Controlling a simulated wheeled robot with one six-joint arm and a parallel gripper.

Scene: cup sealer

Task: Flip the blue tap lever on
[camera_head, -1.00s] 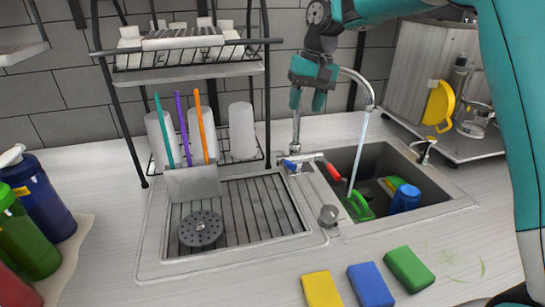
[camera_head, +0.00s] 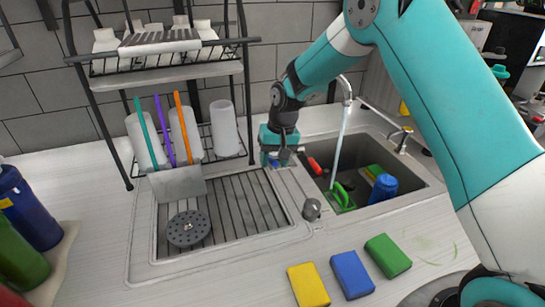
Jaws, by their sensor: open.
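The tap stands behind the sink (camera_head: 412,183), with its curved spout (camera_head: 347,90) over the basin. A pale stream runs down from the spout. The blue tap lever (camera_head: 275,163) is mostly hidden; a small blue patch of it shows at my gripper's fingertips. The red lever (camera_head: 315,165) shows to the right of it. My gripper (camera_head: 277,160) is open and points down over the blue lever at the tap's left side. I cannot tell whether its fingers touch the lever.
A drying rack (camera_head: 160,65) with cups stands close on the left, beside a ribbed drainboard (camera_head: 235,212). A blue cup (camera_head: 383,188) and a green brush (camera_head: 342,194) are in the sink. Yellow (camera_head: 308,285), blue (camera_head: 352,274) and green (camera_head: 388,255) sponges lie in front.

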